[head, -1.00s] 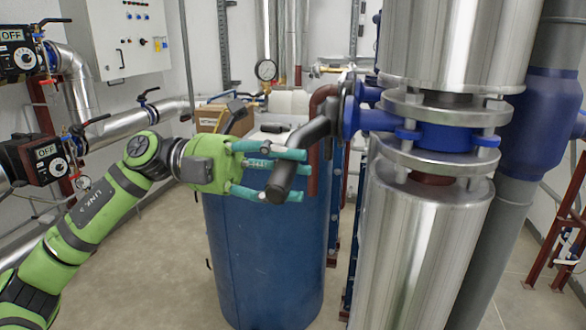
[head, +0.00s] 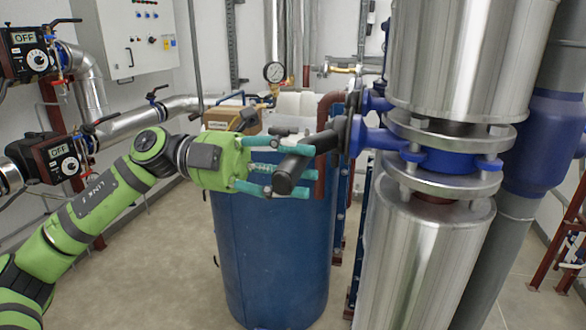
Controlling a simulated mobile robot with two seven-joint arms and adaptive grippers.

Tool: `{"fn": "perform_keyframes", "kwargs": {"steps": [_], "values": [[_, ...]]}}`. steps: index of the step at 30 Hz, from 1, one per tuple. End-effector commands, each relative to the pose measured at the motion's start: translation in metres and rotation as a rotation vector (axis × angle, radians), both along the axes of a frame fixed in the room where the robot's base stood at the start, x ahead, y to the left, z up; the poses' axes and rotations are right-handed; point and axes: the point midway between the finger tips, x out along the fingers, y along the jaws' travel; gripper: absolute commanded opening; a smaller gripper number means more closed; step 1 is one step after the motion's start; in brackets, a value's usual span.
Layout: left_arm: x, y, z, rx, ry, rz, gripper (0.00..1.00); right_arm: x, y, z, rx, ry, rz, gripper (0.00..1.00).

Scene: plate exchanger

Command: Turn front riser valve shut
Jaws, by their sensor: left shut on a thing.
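The front riser valve (head: 445,160) has a blue body clamped between silver flanges on the thick metal-clad riser at right. Its dark lever handle (head: 324,144) sticks out to the left of the body, its free end lower and nearer to me. My left gripper (head: 300,170) comes in from the left with its teal fingers around the handle's free end, shut on it. The fingers partly hide the handle. The inner end of the handle meets a dark piece beside the blue neck. My right gripper is out of view.
A blue tank (head: 270,255) stands behind and below the gripper. A cardboard box (head: 233,118) and pressure gauge (head: 274,72) are behind it. Dark actuators marked OFF (head: 27,50) line the left wall. A grey pipe (head: 490,265) runs beside the riser. Floor shows between.

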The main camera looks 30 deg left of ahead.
Motion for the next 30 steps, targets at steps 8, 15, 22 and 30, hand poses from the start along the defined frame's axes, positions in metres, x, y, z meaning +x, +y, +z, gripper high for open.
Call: {"fn": "perform_keyframes", "kwargs": {"steps": [8,15,22,30], "values": [[0.001,0.001,0.005,-0.013,0.005,0.004,0.7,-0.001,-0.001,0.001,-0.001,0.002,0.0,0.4],[0.0,0.002,0.003,-0.008,0.005,0.004,0.7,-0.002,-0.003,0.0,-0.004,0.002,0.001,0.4],[-0.004,0.029,0.002,-0.006,0.01,0.008,0.7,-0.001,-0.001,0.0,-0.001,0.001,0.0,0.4],[-0.014,0.079,0.002,-0.008,0.011,0.008,0.7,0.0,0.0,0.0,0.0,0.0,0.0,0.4]]}}
